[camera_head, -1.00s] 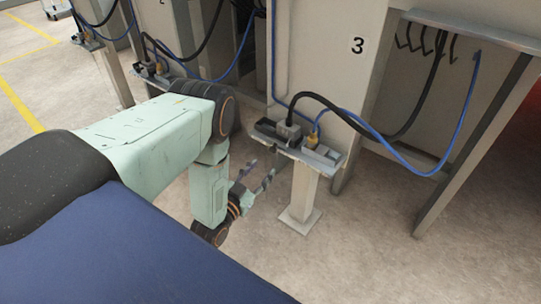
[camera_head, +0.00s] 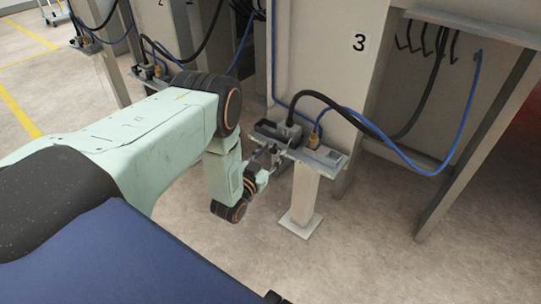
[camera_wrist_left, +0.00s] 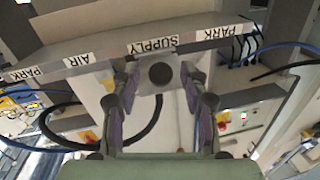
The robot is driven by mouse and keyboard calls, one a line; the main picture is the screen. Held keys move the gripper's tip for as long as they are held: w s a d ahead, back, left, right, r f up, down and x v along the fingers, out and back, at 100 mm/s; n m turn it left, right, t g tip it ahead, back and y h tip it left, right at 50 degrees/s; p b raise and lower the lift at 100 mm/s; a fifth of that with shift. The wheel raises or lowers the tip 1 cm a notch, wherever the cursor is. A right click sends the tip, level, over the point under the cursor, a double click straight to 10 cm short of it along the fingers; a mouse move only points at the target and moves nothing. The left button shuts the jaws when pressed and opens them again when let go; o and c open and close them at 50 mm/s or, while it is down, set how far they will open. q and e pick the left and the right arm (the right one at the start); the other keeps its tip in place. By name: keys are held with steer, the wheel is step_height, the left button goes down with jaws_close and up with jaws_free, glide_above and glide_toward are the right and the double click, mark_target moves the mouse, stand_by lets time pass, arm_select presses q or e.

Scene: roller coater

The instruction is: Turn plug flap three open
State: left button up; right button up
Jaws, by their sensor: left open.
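The small plug shelf (camera_head: 325,160) stands on a post in front of the panel marked 3 (camera_head: 359,42). On it sit a black plug (camera_head: 291,131) with a black cable and a yellow-brown plug (camera_head: 313,141) with a blue cable. My left gripper (camera_head: 268,156) is open at the shelf's left front edge. In the left wrist view the open fingers (camera_wrist_left: 160,95) stand either side of a dark round-ended piece (camera_wrist_left: 160,73) below the label strip (camera_wrist_left: 150,47) reading PARK, AIR, SUPPLY, PARK. I cannot tell whether they touch it. The flap cannot be clearly made out.
Similar plug stations (camera_head: 150,72) stand to the left. A black cable (camera_head: 345,115) and a blue cable (camera_head: 400,155) loop right from the shelf to a frame (camera_head: 480,130) with hooks. The floor in front of the post is clear.

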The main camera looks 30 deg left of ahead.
arm_select(q)
steer(key=shift+s, duration=0.1)
steer(key=shift+c, duration=0.3)
jaws_close()
step_height(320, 180, down, 2)
steer(key=t+b, duration=0.2)
steer(key=b, duration=0.1)
steer(key=n+t+b, duration=0.1)
steer(key=t+b, duration=0.1)
steer(key=b, duration=0.2)
steer(key=shift+f+t+y, duration=0.2)
steer(key=shift+t+y, duration=0.2)
steer(key=shift+o, duration=0.3)
jaws_free()
